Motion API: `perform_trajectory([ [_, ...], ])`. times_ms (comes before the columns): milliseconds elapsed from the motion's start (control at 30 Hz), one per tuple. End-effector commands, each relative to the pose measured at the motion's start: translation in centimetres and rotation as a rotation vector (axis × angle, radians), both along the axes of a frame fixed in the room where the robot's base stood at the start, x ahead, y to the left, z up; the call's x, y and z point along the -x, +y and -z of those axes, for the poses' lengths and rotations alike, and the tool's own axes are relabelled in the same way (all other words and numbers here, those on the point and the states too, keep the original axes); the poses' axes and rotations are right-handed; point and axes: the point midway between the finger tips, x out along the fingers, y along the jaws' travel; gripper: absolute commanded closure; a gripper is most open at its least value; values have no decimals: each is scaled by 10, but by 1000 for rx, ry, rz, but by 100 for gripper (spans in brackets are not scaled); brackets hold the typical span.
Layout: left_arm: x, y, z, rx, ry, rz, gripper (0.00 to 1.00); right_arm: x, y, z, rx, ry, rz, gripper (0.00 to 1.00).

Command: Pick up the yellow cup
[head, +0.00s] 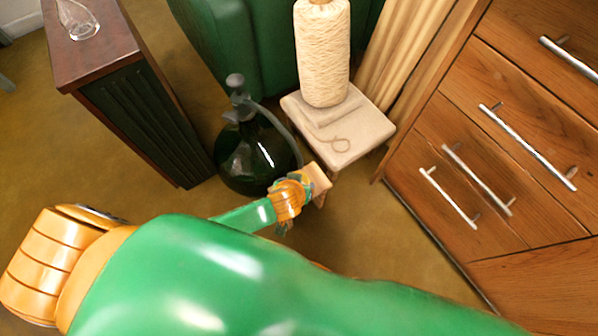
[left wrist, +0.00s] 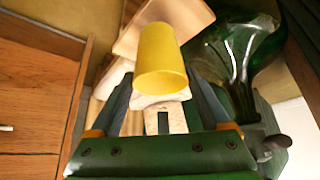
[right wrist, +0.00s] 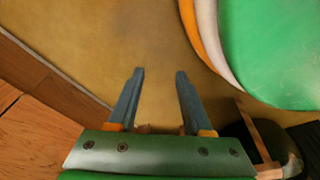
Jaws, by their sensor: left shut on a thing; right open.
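The yellow cup (left wrist: 160,58) is in the left wrist view, between the fingers of my left gripper (left wrist: 161,78). The gripper is shut on it, with one finger at each side of the cup. One round end of the cup faces the camera. I cannot make out the cup in the head view, where a large green and orange part of my own arm covers the lower middle. My right gripper (right wrist: 160,73) is open and empty above the bare floor in the right wrist view.
A small pale stool (head: 366,130) bears a cone of cream yarn (head: 322,55). A dark green glass bottle (head: 252,155) stands left of it. A dark cabinet (head: 140,95) with a small glass vessel (head: 78,18) is at left. Wooden drawers (head: 465,130) stand at right.

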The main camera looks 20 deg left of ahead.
Motion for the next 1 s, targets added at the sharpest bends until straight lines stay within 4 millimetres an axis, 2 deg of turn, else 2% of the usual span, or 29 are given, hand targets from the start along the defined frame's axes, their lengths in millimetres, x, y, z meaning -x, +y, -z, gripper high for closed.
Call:
perform_trajectory([
  [500,94,-12,-1,2,4,-1,86,15,-14,-4,18,2,0,50],
  [700,119,-15,-1,2,3,0,86,17,-15,-4,20,1,1,50],
  [1000,140,-17,0,1,0,-1,86,17,-16,-4,20,-2,1,50],
])
